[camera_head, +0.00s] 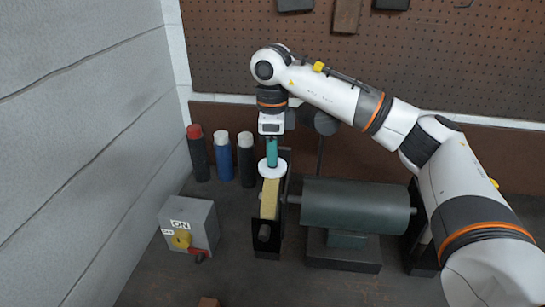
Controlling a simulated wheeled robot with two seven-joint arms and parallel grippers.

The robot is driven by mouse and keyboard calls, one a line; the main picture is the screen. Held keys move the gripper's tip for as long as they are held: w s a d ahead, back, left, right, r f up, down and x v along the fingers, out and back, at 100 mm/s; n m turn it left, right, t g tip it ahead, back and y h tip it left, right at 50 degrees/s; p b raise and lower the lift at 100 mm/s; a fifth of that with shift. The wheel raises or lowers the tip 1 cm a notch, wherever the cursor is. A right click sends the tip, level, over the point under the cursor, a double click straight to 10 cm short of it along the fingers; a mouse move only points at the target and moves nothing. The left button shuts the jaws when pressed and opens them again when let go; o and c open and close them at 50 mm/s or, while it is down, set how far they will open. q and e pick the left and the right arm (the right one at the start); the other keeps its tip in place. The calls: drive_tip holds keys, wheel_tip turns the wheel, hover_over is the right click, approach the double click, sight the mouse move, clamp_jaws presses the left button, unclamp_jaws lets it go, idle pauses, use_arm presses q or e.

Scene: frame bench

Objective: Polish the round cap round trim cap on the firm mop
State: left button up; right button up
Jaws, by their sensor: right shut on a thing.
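My right gripper (271,132) is shut on a teal handle-like piece (272,152) and points down. A white round cap (272,171) sits at the lower end of the teal piece. The cap is at the top of the pale yellow mop (269,200), on the left end of the polishing machine. Whether the cap touches the mop or is just above it, I cannot tell. The gripper's fingertips are small and partly hidden by its housing. My left gripper is not in view.
The green machine body (352,206) stands right of the mop. A grey switch box (205,222) with an "ON" label and yellow knob stands at left.

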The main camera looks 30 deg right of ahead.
drive_tip(key=shift+r, duration=0.1)
drive_tip(key=shift+r+p, duration=2.05)
drive_tip(key=shift+r, duration=0.95)
drive_tip(key=shift+f, duration=0.15)
